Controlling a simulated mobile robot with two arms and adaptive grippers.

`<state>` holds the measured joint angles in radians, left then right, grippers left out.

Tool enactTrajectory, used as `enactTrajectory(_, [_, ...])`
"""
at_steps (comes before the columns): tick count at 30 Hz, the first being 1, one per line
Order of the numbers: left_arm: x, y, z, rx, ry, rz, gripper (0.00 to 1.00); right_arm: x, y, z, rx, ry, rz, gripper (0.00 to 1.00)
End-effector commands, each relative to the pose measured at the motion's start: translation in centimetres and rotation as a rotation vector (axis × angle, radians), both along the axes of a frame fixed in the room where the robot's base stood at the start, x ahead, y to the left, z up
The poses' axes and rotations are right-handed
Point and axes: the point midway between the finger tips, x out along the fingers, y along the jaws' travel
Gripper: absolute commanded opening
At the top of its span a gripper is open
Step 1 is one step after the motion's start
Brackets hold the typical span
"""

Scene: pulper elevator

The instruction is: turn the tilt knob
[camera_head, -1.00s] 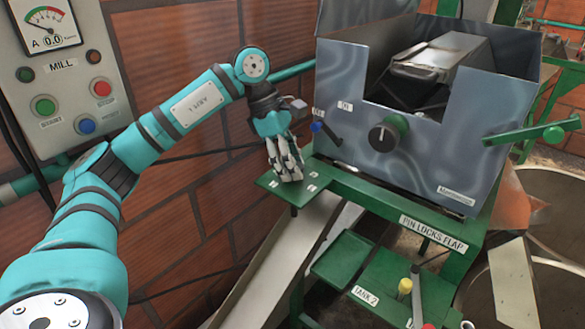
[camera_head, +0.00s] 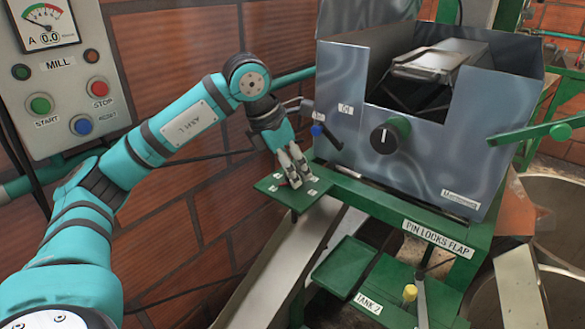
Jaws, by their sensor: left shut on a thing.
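My left gripper (camera_head: 295,176) points down over a small green plate (camera_head: 308,199) with small white labels, at the left front of the grey metal box. Its fingers are closed together on something at the plate, which I take to be the tilt knob; the fingers hide nearly all of it. A black dial with a white pointer mark (camera_head: 382,139) is on the box front, to the right of the gripper and apart from it. My right gripper is not in view.
A blue-tipped lever (camera_head: 317,130) stands close to the right of my gripper. A green handle (camera_head: 545,131) juts out at the right. The mill control box (camera_head: 62,105) hangs on the brick wall. A metal chute (camera_head: 283,262) runs below the plate.

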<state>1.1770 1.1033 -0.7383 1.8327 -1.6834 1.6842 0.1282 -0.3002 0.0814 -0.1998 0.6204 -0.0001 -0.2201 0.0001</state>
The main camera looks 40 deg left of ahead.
Motion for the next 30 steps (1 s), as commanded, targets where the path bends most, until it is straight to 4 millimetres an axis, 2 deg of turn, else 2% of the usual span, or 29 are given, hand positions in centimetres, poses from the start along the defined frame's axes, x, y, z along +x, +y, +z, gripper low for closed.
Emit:
enactTrajectory(18, [0.03,0.02,0.08,0.0,-0.002,0.043,0.07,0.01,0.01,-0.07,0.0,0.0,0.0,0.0])
enactTrajectory(19, [0.03,0.02,0.08,0.0,-0.002,0.043,0.43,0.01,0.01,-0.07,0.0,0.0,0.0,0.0])
enactTrajectory(21, [0.03,0.01,0.07,0.0,-0.001,0.043,0.52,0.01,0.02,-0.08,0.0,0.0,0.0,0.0])
enactTrajectory(24, [0.01,0.0,0.06,0.0,-0.001,0.041,0.62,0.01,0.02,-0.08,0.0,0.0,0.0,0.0])
enactTrajectory(30, [0.01,0.0,0.04,0.001,0.0,0.04,0.62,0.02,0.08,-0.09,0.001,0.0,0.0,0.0])
